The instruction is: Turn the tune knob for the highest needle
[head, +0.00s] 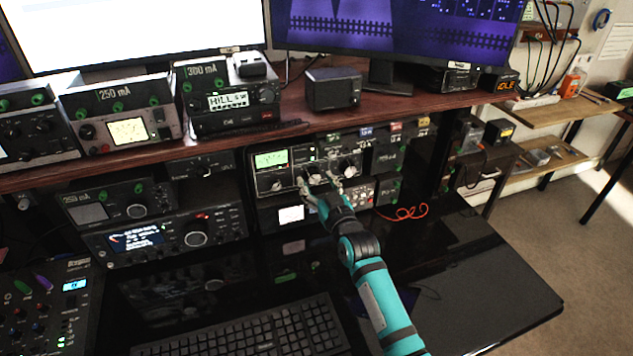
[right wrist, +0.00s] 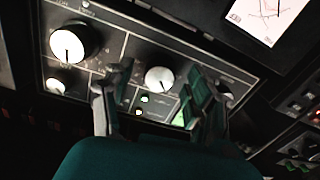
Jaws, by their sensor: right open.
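The tuner (head: 293,170) sits on the shelf under the desk top, with a green-lit meter (head: 270,159) at its upper left and several pale knobs on its face. My right gripper (head: 319,183) is in front of the middle of this panel, fingers open. In the right wrist view a white knob (right wrist: 159,79) shows between the open fingers, with gaps on both sides. A larger knob (right wrist: 68,43) and a smaller one (right wrist: 57,85) lie to the left. A meter with a thin needle (right wrist: 266,18) is at the upper right. The knob labels are too small to read. My left gripper is not in view.
Other radios (head: 165,230) stand to the left, and small boxes (head: 390,155) to the right of the tuner. A red cable (head: 408,212) lies right of my gripper. A keyboard (head: 250,330) is in front. The dark desk surface (head: 480,255) at right is mostly clear.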

